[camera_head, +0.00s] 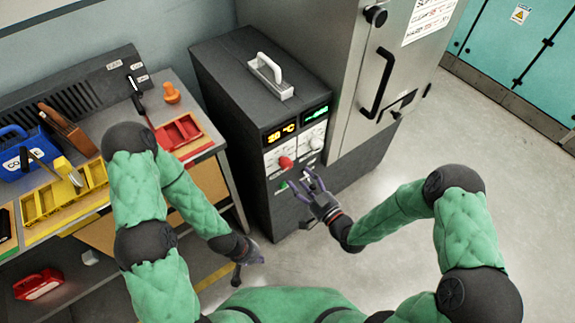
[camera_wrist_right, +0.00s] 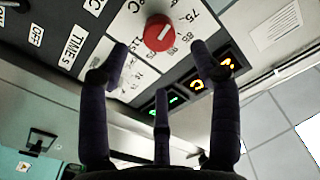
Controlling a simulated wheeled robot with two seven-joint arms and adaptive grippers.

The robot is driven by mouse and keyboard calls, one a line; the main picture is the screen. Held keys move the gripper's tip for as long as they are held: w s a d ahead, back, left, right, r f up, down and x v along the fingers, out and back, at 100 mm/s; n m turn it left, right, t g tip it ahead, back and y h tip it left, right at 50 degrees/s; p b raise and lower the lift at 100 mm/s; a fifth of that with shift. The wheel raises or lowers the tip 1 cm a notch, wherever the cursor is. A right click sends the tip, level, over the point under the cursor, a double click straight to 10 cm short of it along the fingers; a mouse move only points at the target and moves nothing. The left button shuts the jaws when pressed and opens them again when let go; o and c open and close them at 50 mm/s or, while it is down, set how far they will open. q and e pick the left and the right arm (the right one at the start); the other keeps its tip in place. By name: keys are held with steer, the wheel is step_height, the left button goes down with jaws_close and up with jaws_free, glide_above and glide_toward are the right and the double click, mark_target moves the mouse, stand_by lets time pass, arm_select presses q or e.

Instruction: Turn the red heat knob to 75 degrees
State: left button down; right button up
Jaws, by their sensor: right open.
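The red heat knob (camera_head: 286,162) is on the front panel of the dark grey machine, below an orange display (camera_head: 280,132) that seems to read 20 °C. In the right wrist view the knob (camera_wrist_right: 158,33) shows a pale pointer mark, with a printed scale including 75 around it. My right gripper (camera_head: 308,187) is open and empty, in front of the panel, just below and right of the knob. Its spread fingers (camera_wrist_right: 160,60) point toward the panel, apart from the knob. My left gripper (camera_head: 242,272) hangs low, away from the machine; its finger opening is unclear.
A white knob (camera_head: 315,143) and a green display (camera_head: 317,112) are to the red knob's right. A tall grey cabinet (camera_head: 350,60) stands close on the right. The workbench at left holds a yellow bin (camera_head: 40,205) and a red tray (camera_head: 180,132).

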mark_target(289, 167)
steer(key=b+x, duration=0.1)
steer(key=x, duration=0.7)
steer(key=shift+w+a+b, duration=0.1)
steer(key=shift+a+b, duration=0.1)
steer(key=shift+b, duration=0.2)
steer(key=c, duration=1.1)
